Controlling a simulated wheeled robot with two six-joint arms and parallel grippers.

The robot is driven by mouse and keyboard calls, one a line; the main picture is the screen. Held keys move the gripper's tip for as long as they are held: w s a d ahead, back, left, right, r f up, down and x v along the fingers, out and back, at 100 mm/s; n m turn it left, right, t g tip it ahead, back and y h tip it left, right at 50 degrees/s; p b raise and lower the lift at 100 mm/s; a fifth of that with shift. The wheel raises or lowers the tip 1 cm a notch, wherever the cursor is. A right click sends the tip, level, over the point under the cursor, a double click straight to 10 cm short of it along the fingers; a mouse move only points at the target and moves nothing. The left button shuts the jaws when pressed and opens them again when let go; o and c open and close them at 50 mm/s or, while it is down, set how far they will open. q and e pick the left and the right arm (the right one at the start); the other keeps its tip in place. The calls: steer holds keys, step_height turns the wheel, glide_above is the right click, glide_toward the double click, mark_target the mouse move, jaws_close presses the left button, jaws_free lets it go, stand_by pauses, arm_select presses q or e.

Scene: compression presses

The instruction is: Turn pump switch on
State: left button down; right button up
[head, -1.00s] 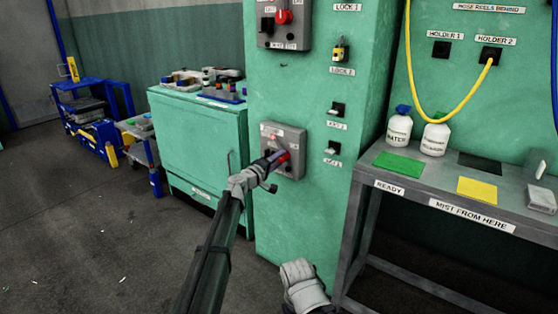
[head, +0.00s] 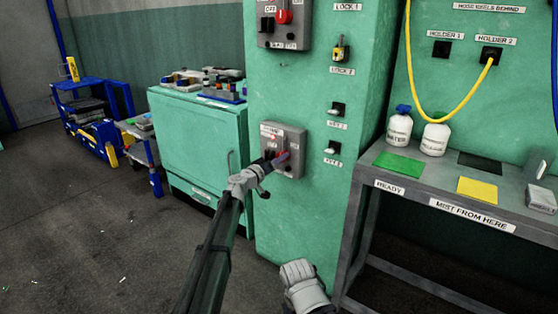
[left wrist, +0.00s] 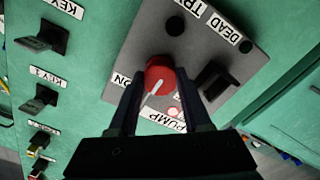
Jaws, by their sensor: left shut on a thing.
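The pump switch is a red rotary knob (left wrist: 160,75) with a white pointer line, on a grey box (head: 296,137) low on the green column. In the left wrist view the pointer slants toward the lower left, between the ON label (left wrist: 121,80) and the PUMP label (left wrist: 164,121). My left gripper (head: 279,160) reaches the box, and its fingers (left wrist: 164,100) are shut on the knob's sides. In the head view the fingers mostly hide the knob. A small pinkish lamp (left wrist: 173,112) shows near the knob. My right gripper's fingers do not show.
A black switch (left wrist: 214,80) sits beside the knob on the same box. Key switches (head: 337,109) are on the column to the right. Another grey box with a red knob (head: 283,17) is above. A grey bench (head: 400,185) stands at right, a green cabinet (head: 203,140) at left.

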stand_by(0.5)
arm_select(q)
steer(key=shift+c, duration=1.7)
jaws_free()
steer(key=v, duration=0.7)
steer(key=shift+s+a, duration=0.25)
steer(key=shift+s, duration=0.05)
